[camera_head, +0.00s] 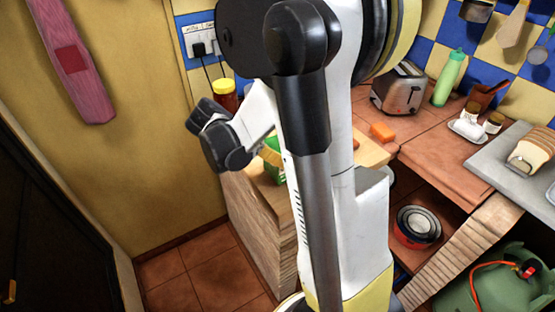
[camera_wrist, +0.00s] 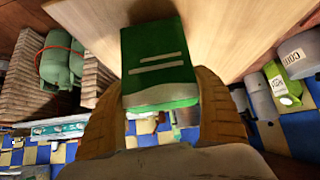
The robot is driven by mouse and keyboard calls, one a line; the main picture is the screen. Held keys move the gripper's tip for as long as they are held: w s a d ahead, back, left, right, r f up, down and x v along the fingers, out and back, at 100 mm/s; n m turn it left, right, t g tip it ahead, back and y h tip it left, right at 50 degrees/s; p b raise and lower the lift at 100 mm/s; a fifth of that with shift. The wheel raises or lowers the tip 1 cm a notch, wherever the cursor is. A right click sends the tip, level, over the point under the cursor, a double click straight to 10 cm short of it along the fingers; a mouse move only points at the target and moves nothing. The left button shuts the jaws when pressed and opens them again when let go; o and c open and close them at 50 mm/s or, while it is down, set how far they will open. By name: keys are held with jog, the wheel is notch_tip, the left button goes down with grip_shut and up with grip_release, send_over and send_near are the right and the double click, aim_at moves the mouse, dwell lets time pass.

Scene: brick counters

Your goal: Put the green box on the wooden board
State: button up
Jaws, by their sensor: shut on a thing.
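The green box (camera_wrist: 160,62) with white lettering sits between the two tan fingers of my gripper (camera_wrist: 158,92) in the wrist view. The fingers press on its two sides. In the head view a small part of the green box (camera_head: 272,152) shows left of my arm, which hides the rest. The wooden board (camera_wrist: 235,28) is pale and lies behind the box in the wrist view. In the head view part of the wooden board (camera_head: 371,153) shows right of my arm. I cannot tell whether the box touches the board.
An orange block (camera_head: 383,132) lies by the board. A jar with a yellow lid (camera_head: 224,95) stands near the wall, left of my arm.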

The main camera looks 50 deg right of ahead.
jog(key=shift+f, duration=0.7)
jog(key=shift+r, duration=0.15)
jog(key=o, duration=1.3)
jog(key=p+v, duration=0.4)
jog(key=v, duration=0.7)
jog(key=shift+s+a+r+n+t+y, duration=0.85)
jog(key=shift+s+a+n+t+y, duration=0.55)
jog(key=shift+a+n, duration=1.85)
jog(key=shift+s+a+r+n+t+y, duration=0.95)
jog(key=shift+a+n+t+y, duration=0.65)
jog(key=shift+a+n, duration=1.65)
jog(key=shift+s+a+r+n+t+y, duration=0.75)
jog(key=shift+s+a+n+t+y, duration=0.8)
jog(key=shift+a+n, duration=1.7)
